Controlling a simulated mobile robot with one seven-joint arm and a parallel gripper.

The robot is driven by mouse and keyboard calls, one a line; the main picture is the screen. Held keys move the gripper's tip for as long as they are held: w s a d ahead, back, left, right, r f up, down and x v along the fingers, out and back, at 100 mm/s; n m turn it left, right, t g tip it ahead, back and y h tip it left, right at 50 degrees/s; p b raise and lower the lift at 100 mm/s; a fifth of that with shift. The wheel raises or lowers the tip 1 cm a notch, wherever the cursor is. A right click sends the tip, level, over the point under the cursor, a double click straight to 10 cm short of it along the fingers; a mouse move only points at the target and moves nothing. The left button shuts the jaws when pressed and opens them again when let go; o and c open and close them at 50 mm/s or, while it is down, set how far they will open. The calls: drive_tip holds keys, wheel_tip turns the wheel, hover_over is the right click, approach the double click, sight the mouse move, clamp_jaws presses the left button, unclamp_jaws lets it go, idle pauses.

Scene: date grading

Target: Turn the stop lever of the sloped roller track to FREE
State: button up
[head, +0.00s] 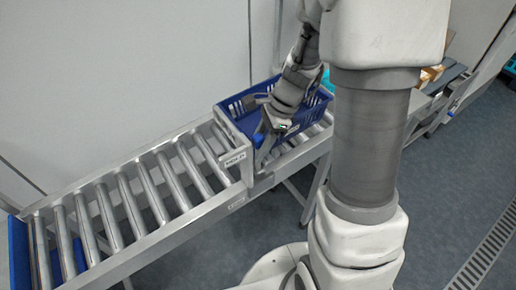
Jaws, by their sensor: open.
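The sloped roller track (115,246) has metal rollers and runs from the middle of the head view down to the lower left. A blue crate (233,136) with slotted walls sits at its upper part, behind an upright metal plate. A small white label (233,160) is on that plate, and another (237,203) is on the side rail; I cannot read either. My gripper (262,157) is open and points down at the near side of the crate, beside the plate. The stop lever cannot be made out clearly; my gripper covers that area.
The rollers (128,205) below the crate are bare. A blue surface (19,255) shows at the track's lower end. A pale wall stands behind the track. Brown boxes (434,74) stand at the right, partly behind my arm. Grey floor with a drain grate (488,250) is at the right.

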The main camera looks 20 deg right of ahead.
drive_tip(key=shift+a+f, duration=0.1)
drive_tip(key=shift+f, duration=0.15)
clamp_jaws()
idle(1.4)
